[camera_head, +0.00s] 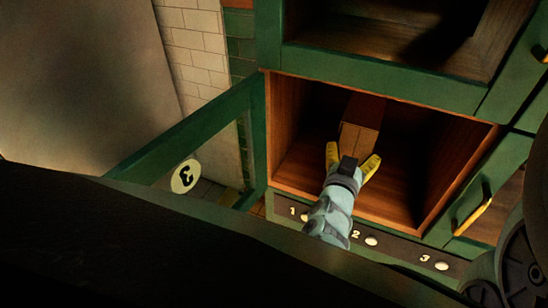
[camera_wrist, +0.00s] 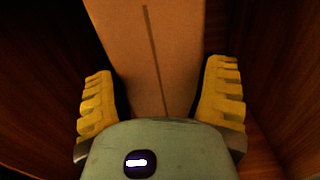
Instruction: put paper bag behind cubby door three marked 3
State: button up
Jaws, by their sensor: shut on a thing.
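The paper bag (camera_head: 360,133) is brown and boxy and stands inside an open wooden cubby (camera_head: 310,168). The bag fills the middle of the wrist view (camera_wrist: 155,55). My gripper (camera_head: 352,161) reaches into the cubby with its yellow fingers on either side of the bag. In the wrist view my gripper (camera_wrist: 162,98) is shut on the bag. The cubby door (camera_head: 190,140) is green-framed, swung open to the left, and bears a round plate marked 3 (camera_head: 186,176). The bag's underside is hidden, so I cannot tell whether it touches the cubby floor.
A closed green door with a brass handle (camera_head: 472,216) is at the right. A strip with round buttons (camera_head: 371,241) numbered 1, 2 and 3 runs below the cubby. Free floor shows right of the bag.

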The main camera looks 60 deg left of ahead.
notch_tip(320, 180, down, 4)
jog(key=b, duration=0.3)
jog(key=shift+r, duration=0.25)
jog(key=shift+w, duration=0.1)
jog(key=o, duration=1.1)
jog(key=shift+o, duration=0.2)
